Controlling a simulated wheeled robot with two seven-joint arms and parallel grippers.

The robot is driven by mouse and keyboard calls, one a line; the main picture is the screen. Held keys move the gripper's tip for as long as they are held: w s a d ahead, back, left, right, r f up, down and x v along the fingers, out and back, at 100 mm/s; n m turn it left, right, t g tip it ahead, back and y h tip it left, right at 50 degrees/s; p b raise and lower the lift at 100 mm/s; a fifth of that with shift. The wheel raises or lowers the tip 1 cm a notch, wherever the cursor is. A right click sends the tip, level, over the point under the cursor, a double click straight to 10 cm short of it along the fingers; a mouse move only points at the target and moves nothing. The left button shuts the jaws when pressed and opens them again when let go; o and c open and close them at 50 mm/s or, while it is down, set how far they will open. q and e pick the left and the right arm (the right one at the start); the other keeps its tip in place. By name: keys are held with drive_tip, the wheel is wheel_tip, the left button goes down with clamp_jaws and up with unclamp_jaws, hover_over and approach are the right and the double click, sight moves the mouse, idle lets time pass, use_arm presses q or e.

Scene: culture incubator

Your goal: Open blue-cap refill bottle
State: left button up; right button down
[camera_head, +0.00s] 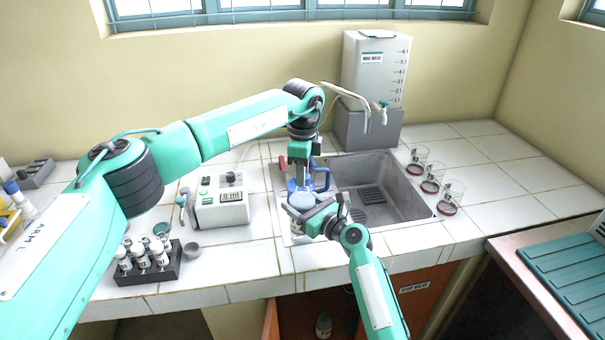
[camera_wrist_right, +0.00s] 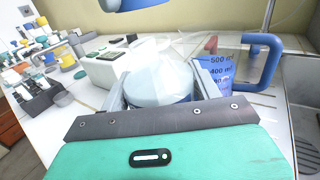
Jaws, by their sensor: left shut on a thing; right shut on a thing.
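The refill bottle (camera_wrist_right: 160,82) is pale and translucent. In the right wrist view it sits between the fingers of my right gripper (camera_wrist_right: 165,95), which is shut on it. In the head view my right gripper (camera_head: 313,217) holds the bottle (camera_head: 302,201) at the sink's left front edge. My left gripper (camera_head: 299,182) points down just above the bottle, shut on what looks like the blue cap; the fingers hide most of it. In the right wrist view a rounded blue piece (camera_wrist_right: 122,5), probably that cap, shows cut off at the top edge, apart from the bottle.
A marked beaker with a blue handle (camera_wrist_right: 265,62) stands close beside the bottle. The sink (camera_head: 385,190) is right of it, with several glasses (camera_head: 432,178) beyond. A small white device (camera_head: 220,205) and a vial rack (camera_head: 150,268) stand to the left.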

use_arm(q)
drive_tip(key=shift+r, duration=2)
use_arm(e)
drive_tip(key=shift+c, duration=1.2)
unclamp_jaws()
